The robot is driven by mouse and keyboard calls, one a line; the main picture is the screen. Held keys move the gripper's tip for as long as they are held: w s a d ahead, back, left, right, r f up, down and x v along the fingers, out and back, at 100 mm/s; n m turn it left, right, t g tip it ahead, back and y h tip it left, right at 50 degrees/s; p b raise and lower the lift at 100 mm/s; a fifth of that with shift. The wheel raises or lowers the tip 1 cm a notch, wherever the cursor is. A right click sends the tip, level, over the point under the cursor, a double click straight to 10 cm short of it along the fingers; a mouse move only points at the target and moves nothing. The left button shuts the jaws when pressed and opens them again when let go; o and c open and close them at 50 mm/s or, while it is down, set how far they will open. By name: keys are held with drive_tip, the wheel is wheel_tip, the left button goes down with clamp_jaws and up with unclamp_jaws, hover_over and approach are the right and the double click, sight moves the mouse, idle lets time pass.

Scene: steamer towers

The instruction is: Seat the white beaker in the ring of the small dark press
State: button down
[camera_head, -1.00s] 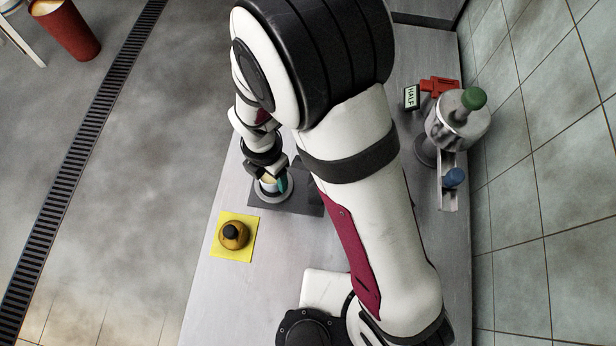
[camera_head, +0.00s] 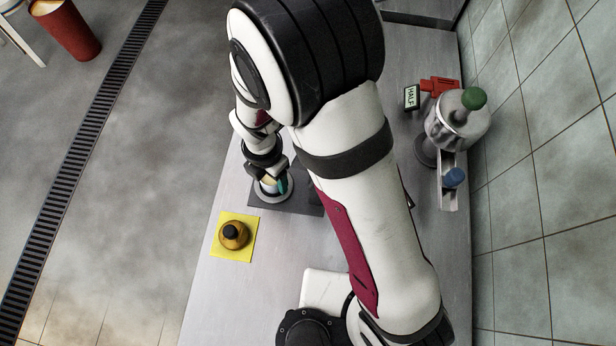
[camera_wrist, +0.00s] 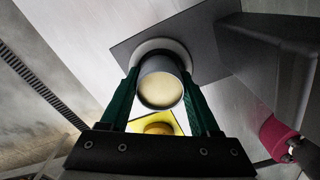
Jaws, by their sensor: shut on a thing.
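The white beaker (camera_wrist: 161,90), with cream-coloured contents, stands between the green fingers of my gripper (camera_wrist: 161,78) in the wrist view. My gripper is shut on it. The beaker is over the pale ring (camera_head: 286,196) of the small dark press (camera_head: 308,201), whose dark plate also shows in the wrist view (camera_wrist: 135,46). The ring shows around the beaker's far end in the wrist view (camera_wrist: 152,44). My gripper (camera_head: 275,183) hides most of the beaker in the head view. I cannot tell whether the beaker rests fully down in the ring.
At right stand a metal canister with a green knob (camera_head: 457,125), a "HALF" sign (camera_head: 411,97) and a red object (camera_head: 440,86). My arm covers the middle.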

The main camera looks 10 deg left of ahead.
drive_tip(key=shift+f, duration=0.2)
idle(0.3)
drive_tip(key=shift+r, duration=0.6)
drive_tip(key=shift+d, duration=0.1)
drive_tip(key=shift+f, duration=0.6)
idle(0.9)
drive_tip(key=shift+c, duration=0.2)
unclamp_jaws()
drive_tip(key=shift+s, duration=0.1)
